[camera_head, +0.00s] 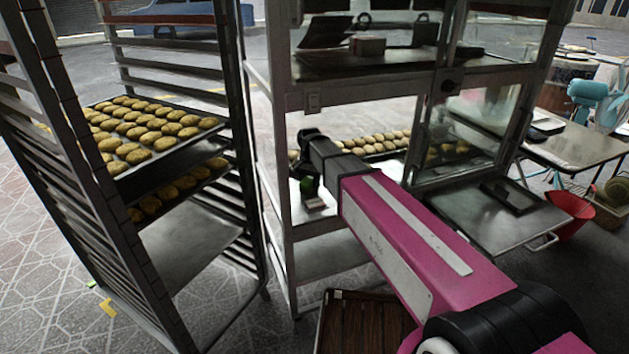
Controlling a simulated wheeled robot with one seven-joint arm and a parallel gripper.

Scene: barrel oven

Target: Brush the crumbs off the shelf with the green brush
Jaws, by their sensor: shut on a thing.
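My magenta arm reaches from the lower right into the middle level of the metal cabinet. My gripper (309,170) is at the far end of the arm, small and dark in this view. It is shut on the green brush (310,187), which hangs below it. A pale patch just under the brush may be its bristles; it is too small to tell. The brush is over or touching the left part of the cabinet shelf (329,222); I cannot tell which. No crumbs can be made out, and my arm hides part of the shelf.
A tall rack (93,215) with trays of cookies (153,123) stands at left. More cookies (376,143) lie behind my arm in the cabinet. A cabinet post (283,200) stands left of my gripper.

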